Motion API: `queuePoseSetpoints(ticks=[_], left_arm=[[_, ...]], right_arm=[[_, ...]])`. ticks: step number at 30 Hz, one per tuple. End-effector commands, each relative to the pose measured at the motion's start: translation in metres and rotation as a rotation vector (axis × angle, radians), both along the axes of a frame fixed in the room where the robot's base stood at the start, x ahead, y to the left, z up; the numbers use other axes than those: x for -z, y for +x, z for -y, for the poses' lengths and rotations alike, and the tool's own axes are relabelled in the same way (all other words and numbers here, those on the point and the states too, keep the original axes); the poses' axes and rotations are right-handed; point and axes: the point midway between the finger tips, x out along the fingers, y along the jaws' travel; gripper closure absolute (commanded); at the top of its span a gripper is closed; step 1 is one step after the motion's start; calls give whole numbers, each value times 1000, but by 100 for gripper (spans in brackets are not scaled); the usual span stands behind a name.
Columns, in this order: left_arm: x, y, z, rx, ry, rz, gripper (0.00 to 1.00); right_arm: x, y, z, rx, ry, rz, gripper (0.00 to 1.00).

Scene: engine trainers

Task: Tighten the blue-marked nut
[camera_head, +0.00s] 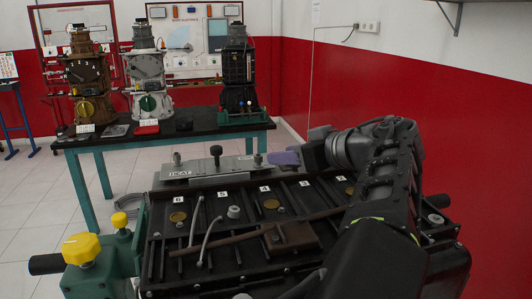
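A dark engine block (225,250) fills the lower middle, with numbered white tags and brass discs on its top. A grey bolt or nut (234,212) stands on it. I cannot make out a blue mark on any nut. My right gripper does not show.
A brown bar (220,243) and two curved grey pipes lie across the block. Green fittings with a yellow knob (82,248) jut out at left. A dark table (185,130) behind carries three engine trainers. A red and white wall (470,130) bounds the right.

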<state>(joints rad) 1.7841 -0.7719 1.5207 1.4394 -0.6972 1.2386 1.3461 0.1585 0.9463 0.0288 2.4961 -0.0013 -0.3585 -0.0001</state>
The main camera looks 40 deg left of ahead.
Motion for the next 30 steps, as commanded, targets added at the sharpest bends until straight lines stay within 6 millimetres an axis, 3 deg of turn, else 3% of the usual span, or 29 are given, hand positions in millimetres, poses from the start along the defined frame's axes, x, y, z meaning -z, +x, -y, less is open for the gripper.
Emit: queuePoseSetpoints(ticks=[8,21,30], left_arm=[[3,2,-9,0,-4,2,61],[26,13,-64,1,-4,3,61],[30,15,-70,3,-3,4,61]], right_arm=[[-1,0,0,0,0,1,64],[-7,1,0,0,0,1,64],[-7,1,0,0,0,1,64]])
